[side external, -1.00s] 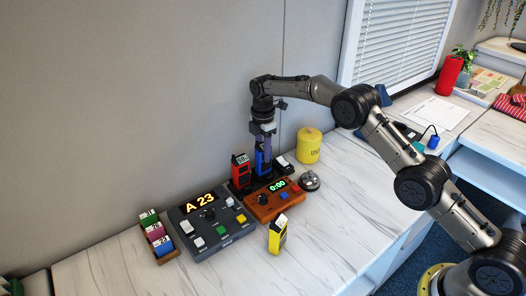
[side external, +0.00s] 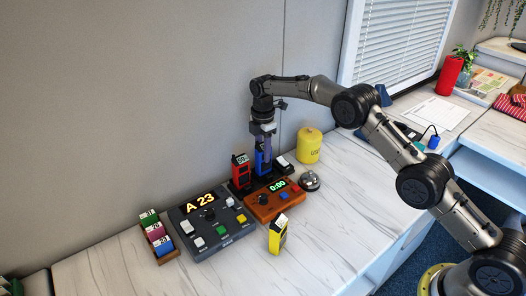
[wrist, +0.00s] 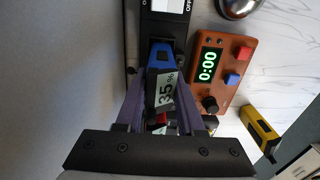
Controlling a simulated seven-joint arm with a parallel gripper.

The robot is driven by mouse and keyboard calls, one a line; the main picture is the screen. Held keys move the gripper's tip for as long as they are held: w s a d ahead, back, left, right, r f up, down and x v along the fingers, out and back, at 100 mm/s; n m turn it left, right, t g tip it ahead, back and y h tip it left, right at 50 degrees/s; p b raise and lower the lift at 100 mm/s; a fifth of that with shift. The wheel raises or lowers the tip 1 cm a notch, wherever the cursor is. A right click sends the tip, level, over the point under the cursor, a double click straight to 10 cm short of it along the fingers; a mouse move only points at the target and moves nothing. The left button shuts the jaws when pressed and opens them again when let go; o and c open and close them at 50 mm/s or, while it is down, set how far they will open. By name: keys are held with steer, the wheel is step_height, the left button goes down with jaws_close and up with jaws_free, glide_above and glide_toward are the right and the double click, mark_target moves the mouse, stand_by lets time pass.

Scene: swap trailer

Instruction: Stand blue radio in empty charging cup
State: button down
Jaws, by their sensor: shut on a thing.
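The blue radio (side external: 260,164) stands upright between my gripper's fingers, over the middle of the black charging base. It also shows in the wrist view with a "35%" screen (wrist: 165,90). My gripper (side external: 264,151) is shut on its upper part, with a purple finger on each side in the wrist view. The red radio (side external: 241,173) stands upright in the base just to the left. The charging base (wrist: 163,27) shows beyond the blue radio. The cup under the blue radio is hidden, so I cannot tell how deep the radio sits.
An orange timer box (side external: 263,208) reading 0:00 is in front of the base, with a silver bell (side external: 310,181) at its right. A yellow radio (side external: 278,236) stands in front. A grey console (side external: 213,225) and a yellow canister (side external: 308,147) flank the area. The wall is close behind.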

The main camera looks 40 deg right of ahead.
steer(key=shift+f, duration=0.5)
steer(key=c, duration=0.8)
jaws_free()
steer(key=shift+f, duration=0.1)
steer(key=shift+r, duration=5.5)
